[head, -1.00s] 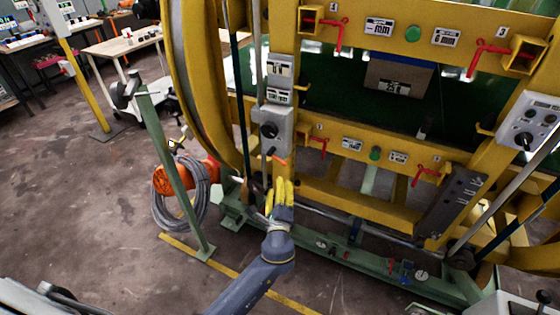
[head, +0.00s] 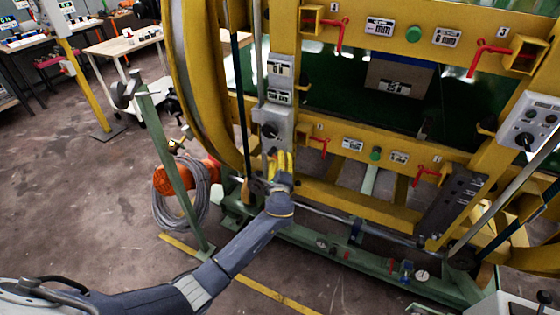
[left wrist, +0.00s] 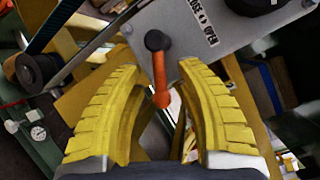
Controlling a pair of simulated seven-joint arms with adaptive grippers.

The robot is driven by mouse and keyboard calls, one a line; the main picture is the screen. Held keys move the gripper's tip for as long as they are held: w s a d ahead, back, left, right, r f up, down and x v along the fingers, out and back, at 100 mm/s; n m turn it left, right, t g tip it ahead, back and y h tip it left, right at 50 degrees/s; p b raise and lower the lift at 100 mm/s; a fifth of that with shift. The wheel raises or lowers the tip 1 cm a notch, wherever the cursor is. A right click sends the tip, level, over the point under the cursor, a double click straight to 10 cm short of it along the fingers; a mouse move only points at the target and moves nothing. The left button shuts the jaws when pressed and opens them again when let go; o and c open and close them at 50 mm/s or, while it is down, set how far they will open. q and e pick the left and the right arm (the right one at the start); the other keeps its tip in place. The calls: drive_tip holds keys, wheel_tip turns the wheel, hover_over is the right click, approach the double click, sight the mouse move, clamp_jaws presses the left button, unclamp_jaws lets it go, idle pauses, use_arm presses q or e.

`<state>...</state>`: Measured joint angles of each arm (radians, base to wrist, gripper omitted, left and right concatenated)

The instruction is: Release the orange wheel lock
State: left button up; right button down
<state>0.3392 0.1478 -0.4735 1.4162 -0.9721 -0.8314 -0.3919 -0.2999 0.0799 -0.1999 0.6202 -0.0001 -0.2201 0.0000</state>
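The orange wheel lock (left wrist: 160,80) is a small orange lever on a black pivot, fixed to a grey plate (left wrist: 190,25) marked with "OPEN" and an arrow. In the left wrist view it hangs down between the yellow fingers of my left gripper (left wrist: 158,85). The fingers are apart on either side of it, and I see no contact. In the head view my left gripper (head: 278,163) is just below the grey control box (head: 275,125) on the yellow post and hides the lever there. My right gripper is not in view.
The yellow ring frame (head: 390,145) with red clamp handles (head: 425,174) fills the right side. A green post (head: 172,165) and a coiled grey hose (head: 185,200) stand left of my left arm.

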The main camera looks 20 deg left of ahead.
use_arm(q)
drive_tip(key=shift+w, duration=0.15)
drive_tip(key=shift+c, duration=0.2)
clamp_jaws()
